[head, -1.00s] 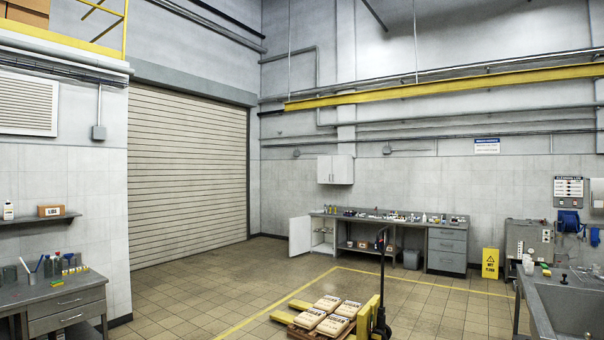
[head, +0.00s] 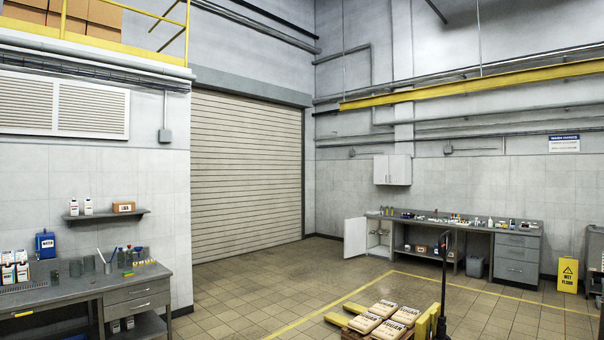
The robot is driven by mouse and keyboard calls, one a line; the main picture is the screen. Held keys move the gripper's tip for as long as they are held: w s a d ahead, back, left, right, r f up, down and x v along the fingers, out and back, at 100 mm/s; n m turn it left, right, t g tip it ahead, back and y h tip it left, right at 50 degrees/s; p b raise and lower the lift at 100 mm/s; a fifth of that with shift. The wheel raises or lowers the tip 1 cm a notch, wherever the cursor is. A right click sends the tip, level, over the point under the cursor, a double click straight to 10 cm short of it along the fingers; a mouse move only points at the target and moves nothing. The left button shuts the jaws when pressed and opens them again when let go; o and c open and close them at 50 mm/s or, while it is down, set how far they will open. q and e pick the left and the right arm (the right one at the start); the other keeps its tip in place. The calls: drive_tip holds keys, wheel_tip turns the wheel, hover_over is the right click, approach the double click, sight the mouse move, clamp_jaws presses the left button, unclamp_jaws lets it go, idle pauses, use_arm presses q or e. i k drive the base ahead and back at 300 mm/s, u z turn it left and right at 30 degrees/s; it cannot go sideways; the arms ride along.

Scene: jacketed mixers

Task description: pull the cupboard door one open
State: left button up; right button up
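A white cupboard door (head: 355,237) stands swung open at the left end of the far grey workbench (head: 440,222), showing the cupboard's inside (head: 378,236). A white wall cupboard (head: 393,170) hangs above the bench with its doors shut. I cannot tell which of these is cupboard door one. Neither of my grippers shows in the head view. Both cupboards are far off across the room.
A pallet of sacks (head: 385,318) on a yellow pallet truck (head: 428,322) stands at the front. A grey bench (head: 85,290) is at the left. Tiled floor (head: 260,285) is clear between them. A yellow wet-floor sign (head: 567,275) stands at the right.

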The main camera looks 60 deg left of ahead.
sight(398, 164)
drive_tip(key=u, duration=0.7)
drive_tip(key=i, duration=10.25)
